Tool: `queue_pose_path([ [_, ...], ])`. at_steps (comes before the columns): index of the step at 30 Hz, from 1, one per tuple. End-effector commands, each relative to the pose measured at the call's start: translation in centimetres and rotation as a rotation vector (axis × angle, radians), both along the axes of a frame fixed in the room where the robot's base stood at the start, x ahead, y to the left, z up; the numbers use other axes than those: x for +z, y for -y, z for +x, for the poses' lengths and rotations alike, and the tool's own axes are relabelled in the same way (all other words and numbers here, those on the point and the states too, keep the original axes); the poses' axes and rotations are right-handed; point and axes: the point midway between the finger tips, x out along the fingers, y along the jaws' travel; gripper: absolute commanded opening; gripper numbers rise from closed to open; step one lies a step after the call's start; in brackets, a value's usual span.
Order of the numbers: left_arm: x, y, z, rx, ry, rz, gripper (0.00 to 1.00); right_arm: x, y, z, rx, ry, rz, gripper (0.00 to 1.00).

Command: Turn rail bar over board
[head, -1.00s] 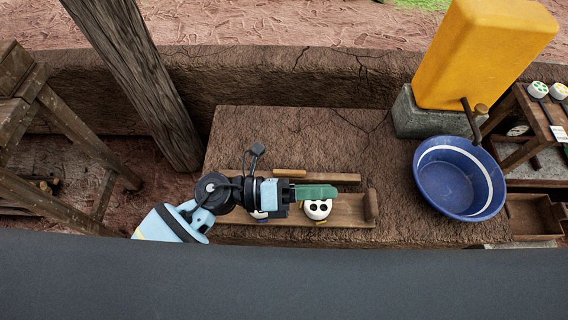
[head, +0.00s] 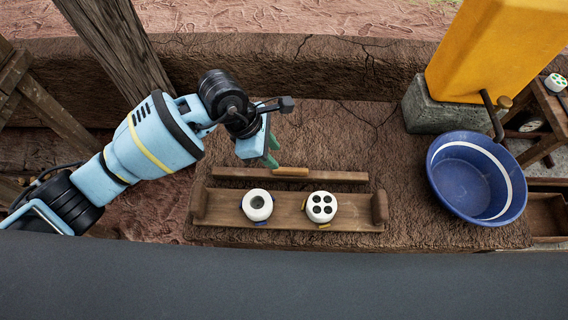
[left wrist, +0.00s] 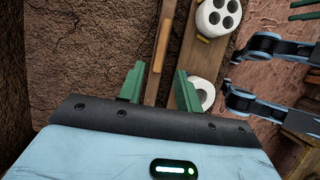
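The rail bar (head: 236,173) is a thin brown wooden bar with a paler wooden piece (head: 291,171) at its middle. It lies along the far side of the wooden board (head: 285,224); the board has raised end blocks. My left gripper (head: 270,153) has green fingers and is just beyond the bar, left of the paler piece. In the left wrist view its fingers (left wrist: 159,88) are apart, with the bar (left wrist: 155,80) running between them in the picture. I cannot tell whether they touch it. Two parallel green fingers, apparently my right gripper (left wrist: 305,10), show apart at the wrist view's upper right.
On the board sit a white round piece with one dark centre (head: 257,205) and a white round piece with several dark holes (head: 321,206). A blue basin (head: 470,180) and a yellow container (head: 490,60) on a grey block (head: 425,112) stand right. The mud surface between is clear.

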Motion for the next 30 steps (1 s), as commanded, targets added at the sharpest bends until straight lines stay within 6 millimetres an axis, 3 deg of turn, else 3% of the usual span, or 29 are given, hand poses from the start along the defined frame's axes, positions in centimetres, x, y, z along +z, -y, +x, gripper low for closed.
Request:
queue_pose_path([
  [15, -6.2, 2.6, -0.1, 0.002, -0.004, -0.003, 0.35, -0.8, 0.0, -0.6, 0.001, -0.015, -0.001, 0.22],
  [27, -6.9, 2.9, -0.1, 0.001, -0.004, -0.003, 0.35, -0.8, 0.0, -0.4, 0.001, -0.013, -0.001, 0.22],
  [30, -6.9, 2.9, -0.1, 0.001, -0.004, -0.003, 0.21, -0.7, 0.0, -0.3, 0.001, -0.011, -0.001, 0.22],
])
